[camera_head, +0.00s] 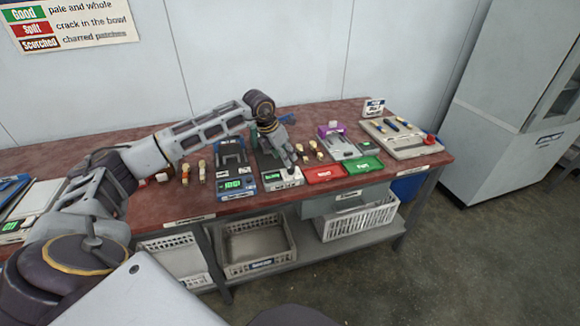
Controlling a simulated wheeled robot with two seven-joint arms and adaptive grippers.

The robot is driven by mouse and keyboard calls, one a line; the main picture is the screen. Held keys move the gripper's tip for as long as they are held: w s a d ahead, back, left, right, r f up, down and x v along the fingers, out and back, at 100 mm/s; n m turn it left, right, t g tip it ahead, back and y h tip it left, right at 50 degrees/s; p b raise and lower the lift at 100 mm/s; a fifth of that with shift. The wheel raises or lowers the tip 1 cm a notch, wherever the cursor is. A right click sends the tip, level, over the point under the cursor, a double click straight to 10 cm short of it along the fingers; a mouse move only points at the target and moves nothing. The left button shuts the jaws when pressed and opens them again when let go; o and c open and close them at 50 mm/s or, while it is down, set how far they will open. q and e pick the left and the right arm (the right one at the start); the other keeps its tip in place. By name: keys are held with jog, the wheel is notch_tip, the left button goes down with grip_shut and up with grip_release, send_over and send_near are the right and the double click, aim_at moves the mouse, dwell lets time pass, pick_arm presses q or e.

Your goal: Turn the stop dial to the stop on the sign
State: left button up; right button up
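The fingers are too small to tell open from shut. No dial can be made out clearly; the gripper covers part of the box's top. A small white-and-blue sign (374,107) stands at the back right; its text is too small to read. My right gripper is not in view.
A blue device with a green display (237,186) stands left of the white box. Red (325,174) and green (363,165) trays lie to its right. A grey tool board (405,142) is at the right end. Wooden spoon pieces lie around.

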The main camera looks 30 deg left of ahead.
aim_at(291, 167)
pick_arm(q)
jog(key=shift+x, duration=3.6)
jog(key=shift+r, duration=0.1)
jog(key=c, duration=1)
